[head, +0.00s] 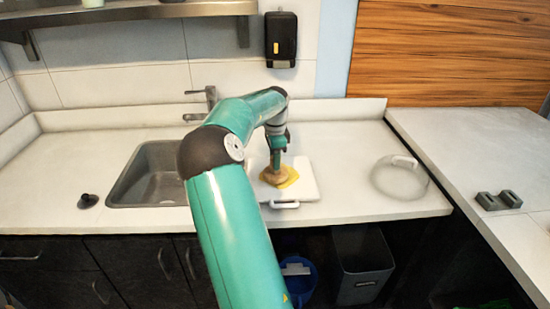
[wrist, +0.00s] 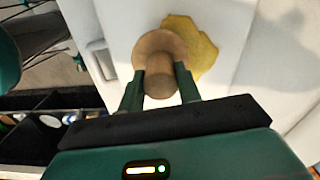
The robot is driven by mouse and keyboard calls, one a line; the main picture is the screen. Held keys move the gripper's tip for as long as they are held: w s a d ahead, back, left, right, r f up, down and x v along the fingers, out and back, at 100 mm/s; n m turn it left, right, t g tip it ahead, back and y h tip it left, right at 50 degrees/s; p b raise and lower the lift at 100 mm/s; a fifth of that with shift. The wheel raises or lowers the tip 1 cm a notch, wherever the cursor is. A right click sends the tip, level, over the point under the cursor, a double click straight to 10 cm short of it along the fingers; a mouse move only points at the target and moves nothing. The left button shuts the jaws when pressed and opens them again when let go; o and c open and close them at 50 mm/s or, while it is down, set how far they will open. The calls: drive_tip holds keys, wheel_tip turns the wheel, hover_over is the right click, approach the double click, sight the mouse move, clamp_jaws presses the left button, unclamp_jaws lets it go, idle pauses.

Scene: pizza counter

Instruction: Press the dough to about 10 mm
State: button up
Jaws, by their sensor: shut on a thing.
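The yellow dough (head: 291,175) lies as a flat, uneven patch on a white board (head: 305,185) on the counter. It also shows in the wrist view (wrist: 203,48), sticking out to the right of and above the press. A wooden press (wrist: 160,75) with a round disc and a stubby handle stands over the dough and hides part of it. My gripper (wrist: 160,84) is shut on the press's handle, one finger on each side. In the head view my gripper (head: 277,160) is above the board. The dough's thickness cannot be told.
A sink (head: 130,187) with a tap lies left of the board. A clear round lid or bowl (head: 400,178) sits to the right. Two dark grey blocks (head: 499,201) lie on the right counter. A grey bin (head: 362,265) and a blue bucket (head: 300,285) stand below.

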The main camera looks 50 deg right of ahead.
drive_tip(key=shift+f, duration=0.15)
drive_tip(key=shift+f, duration=0.4)
drive_tip(key=shift+f, duration=0.2)
